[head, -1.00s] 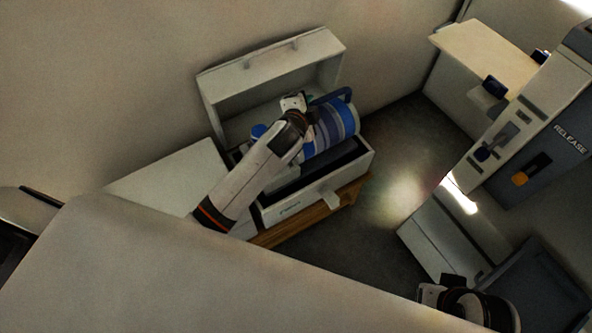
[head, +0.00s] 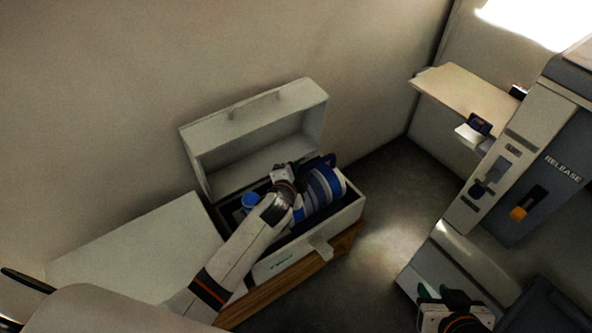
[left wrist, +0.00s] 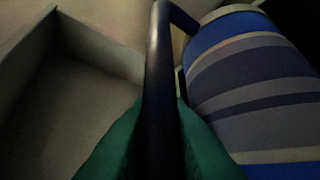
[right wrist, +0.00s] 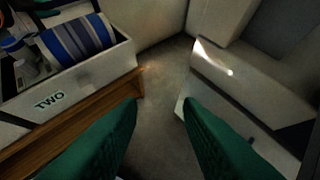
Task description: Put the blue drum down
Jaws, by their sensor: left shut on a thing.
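The blue drum (head: 325,188), striped blue, grey and white, lies on its side inside the open box (head: 345,218), its lower part hidden by the front wall. It also shows in the right wrist view (right wrist: 78,38), with the box marked TWO (right wrist: 100,78). My left gripper (head: 292,178) is at the drum's left end. In the left wrist view its green fingers (left wrist: 160,140) are shut on the drum's dark handle (left wrist: 160,60). I cannot tell whether the drum touches the box floor. My right gripper (right wrist: 160,105) is open and empty, away to the right.
The box's raised lid (head: 255,115) stands behind the drum. A small blue-capped thing (head: 250,201) is in the box, left of the drum. The box stands on a wooden ledge (head: 290,288). A grey machine marked RELEASE (head: 535,190) stands right, with open floor (head: 385,200) between.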

